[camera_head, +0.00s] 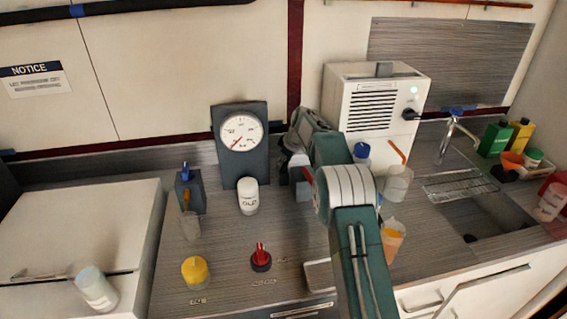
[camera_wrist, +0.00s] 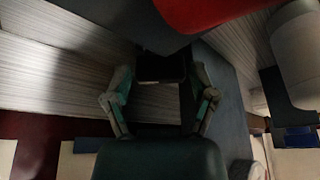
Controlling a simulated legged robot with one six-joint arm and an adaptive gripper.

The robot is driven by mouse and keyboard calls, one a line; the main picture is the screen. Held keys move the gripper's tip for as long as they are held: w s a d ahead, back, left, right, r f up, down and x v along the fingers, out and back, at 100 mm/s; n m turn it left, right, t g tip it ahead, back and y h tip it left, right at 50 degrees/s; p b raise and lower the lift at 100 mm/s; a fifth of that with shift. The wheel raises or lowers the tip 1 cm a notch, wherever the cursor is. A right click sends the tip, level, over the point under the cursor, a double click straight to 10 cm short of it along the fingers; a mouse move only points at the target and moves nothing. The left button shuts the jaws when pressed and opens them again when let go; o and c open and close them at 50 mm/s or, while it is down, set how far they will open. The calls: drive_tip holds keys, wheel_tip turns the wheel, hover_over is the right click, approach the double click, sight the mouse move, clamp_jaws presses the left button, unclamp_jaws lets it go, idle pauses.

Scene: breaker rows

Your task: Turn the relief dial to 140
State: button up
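My gripper (camera_wrist: 160,75) shows in the wrist view with its two fingers apart and nothing gripped. In the head view my gripper (camera_head: 300,145) is above the counter, right of the gauge, partly hidden by my arm. A red rounded part (camera_wrist: 205,12) is close at the top of the wrist view, by a dark block (camera_wrist: 160,66) beyond the fingers. In the head view a small red part (camera_head: 309,177) shows beside my arm. I cannot tell whether this is the relief dial; no reading is legible. The gauge (camera_head: 240,132) has a red needle pointing lower left.
A white jar (camera_head: 248,196) stands before the gauge. A sink (camera_head: 492,205) is at right.

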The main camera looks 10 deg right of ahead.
drive_tip(key=v, duration=1.2)
drive_tip(key=s+a+r+m+t+h, duration=0.1)
drive_tip(key=s+a+r+m, duration=0.1)
drive_tip(key=s+r, duration=0.65)
drive_tip(key=s+a+r+m+h, duration=0.1)
drive_tip(key=s+r+m, duration=0.25)
drive_tip(key=s, duration=0.95)
drive_tip(key=s+f+m, duration=0.1)
drive_tip(key=s+f, duration=0.2)
drive_tip(key=s, duration=0.9)
drive_tip(key=s+f+m+t+h, duration=0.1)
drive_tip(key=s+f, duration=0.3)
drive_tip(key=s, duration=0.9)
drive_tip(key=shift+s+a+f+m, duration=0.2)
drive_tip(key=shift+a+m, duration=0.05)
drive_tip(key=shift+m, duration=0.5)
